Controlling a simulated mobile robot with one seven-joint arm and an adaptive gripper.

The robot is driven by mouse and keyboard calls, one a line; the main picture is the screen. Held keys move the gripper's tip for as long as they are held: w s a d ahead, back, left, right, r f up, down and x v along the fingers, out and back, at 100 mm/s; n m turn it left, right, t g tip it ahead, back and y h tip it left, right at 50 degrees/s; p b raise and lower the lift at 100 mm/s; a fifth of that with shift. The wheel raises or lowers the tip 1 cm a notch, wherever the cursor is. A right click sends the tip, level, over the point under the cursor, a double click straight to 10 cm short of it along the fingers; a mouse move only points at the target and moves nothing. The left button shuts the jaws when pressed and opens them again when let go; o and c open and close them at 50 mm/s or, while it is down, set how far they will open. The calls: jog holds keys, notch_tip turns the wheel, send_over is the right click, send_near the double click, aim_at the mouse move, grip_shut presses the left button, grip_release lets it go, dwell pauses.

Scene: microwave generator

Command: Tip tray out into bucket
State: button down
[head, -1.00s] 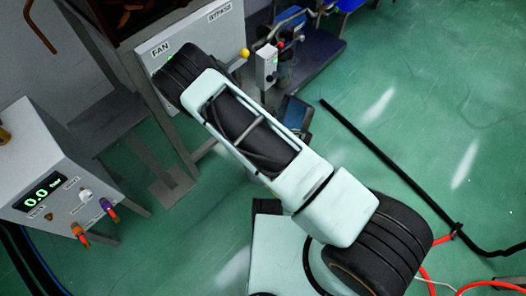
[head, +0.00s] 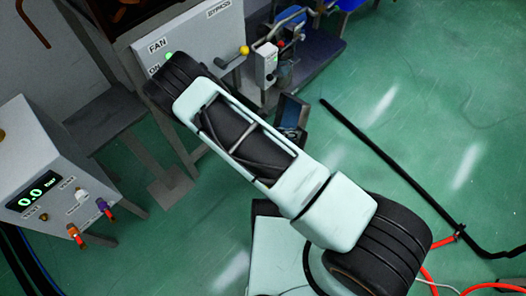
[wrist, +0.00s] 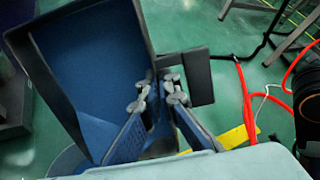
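The tray (wrist: 90,70), with a blue inside and dark grey rim, fills the left of the wrist view and stands steeply tilted. No contents show in its visible part. My gripper (wrist: 158,88) is closed on the dark handle side of the tray (wrist: 197,78), one blue-padded finger on each side. In the head view my arm hides the gripper, and what looks like part of the tray (head: 292,112) shows beyond the arm. A curved grey-blue rim below the tray, perhaps the bucket (wrist: 66,160), is mostly hidden.
A control box marked FAN and BYPASS (head: 195,42) stands close to my arm. A meter box reading 0.0 (head: 40,165) is at left. A dark cart (head: 310,55) is at the back. A black bar (head: 390,165) and red hoses (wrist: 243,90) lie on the green floor.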

jog(key=shift+s+a+r+t+h+b, duration=0.15)
jog(key=shift+a+r+h+b, duration=0.1)
jog(key=shift+a+b, duration=0.2)
jog(key=shift+s+a+r+t+h+b, duration=0.15)
jog(key=shift+a+h+b, duration=0.15)
jog(key=shift+b, duration=0.25)
jog(key=shift+a, duration=0.3)
jog(key=shift+s+a+r+h, duration=0.1)
jog(key=shift+s+a+h, duration=0.05)
jog(key=shift+a+h, duration=0.1)
jog(key=shift+s+a+r+t+h, duration=0.2)
jog(key=shift+s+a+h, duration=0.15)
jog(key=shift+a, duration=0.3)
jog(key=shift+s+a+r+t+h, duration=0.1)
jog(key=shift+s+a+t+h, duration=0.1)
jog(key=shift+a+h, duration=0.3)
jog(key=shift+s+a+t+h, duration=0.1)
jog(key=shift+s+a+h, duration=0.1)
jog(key=shift+a+h, duration=0.3)
jog(key=shift+s+a+t+h, duration=0.1)
jog(key=shift+s+a+h, duration=0.15)
jog(key=shift+a, duration=0.5)
jog(key=shift+s+a+t+h, duration=0.1)
jog(key=shift+s+a+h, duration=0.15)
jog(key=shift+a, duration=0.35)
